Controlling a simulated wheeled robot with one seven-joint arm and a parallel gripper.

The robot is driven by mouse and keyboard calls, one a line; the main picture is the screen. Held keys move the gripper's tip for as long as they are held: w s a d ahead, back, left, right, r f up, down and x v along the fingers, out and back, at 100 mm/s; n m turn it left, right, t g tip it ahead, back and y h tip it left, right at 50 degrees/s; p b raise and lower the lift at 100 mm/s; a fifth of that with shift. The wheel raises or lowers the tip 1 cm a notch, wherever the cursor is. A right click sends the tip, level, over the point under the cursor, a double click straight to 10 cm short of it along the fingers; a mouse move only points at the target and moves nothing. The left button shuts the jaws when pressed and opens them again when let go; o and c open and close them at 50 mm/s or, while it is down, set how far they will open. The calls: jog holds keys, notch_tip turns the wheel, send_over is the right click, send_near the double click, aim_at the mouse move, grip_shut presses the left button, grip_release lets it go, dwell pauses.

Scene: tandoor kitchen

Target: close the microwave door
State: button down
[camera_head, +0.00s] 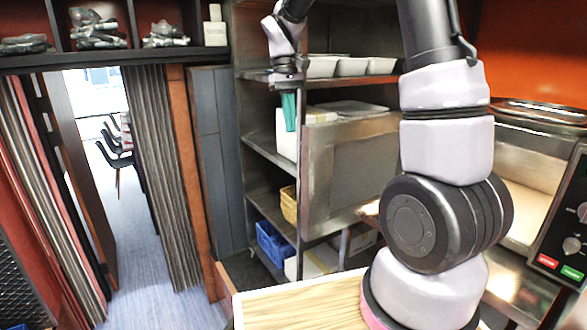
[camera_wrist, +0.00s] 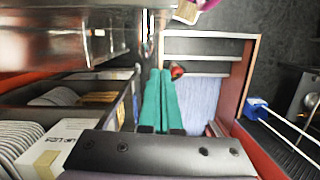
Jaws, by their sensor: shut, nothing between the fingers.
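The microwave (camera_head: 522,205) stands at the right of the head view, partly hidden behind my arm. Its door (camera_head: 348,170) is open, a grey metal-framed panel swung out to the left. The lit cavity shows on the right. My gripper (camera_head: 290,126) points down to the left of the door, apart from it in the head view, with its teal fingers shut and empty. In the wrist view the shut fingers (camera_wrist: 160,76) show at the centre. A shiny metal surface (camera_wrist: 70,35) fills the upper left there; I cannot tell whether it is the door.
A metal shelf rack (camera_head: 262,150) with trays and a yellow basket (camera_head: 289,204) and a blue crate (camera_head: 274,243) stands behind the door. A wooden top (camera_head: 300,305) lies below. An open doorway is at the left.

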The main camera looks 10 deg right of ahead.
jog(key=s+x, duration=0.2)
jog(key=x, duration=1)
jog(key=shift+s+r+n, duration=0.25)
jog(key=shift+s+n, duration=0.05)
jog(key=shift+s, duration=0.05)
jog(key=shift+d, duration=0.15)
jog(key=shift+s, duration=0.15)
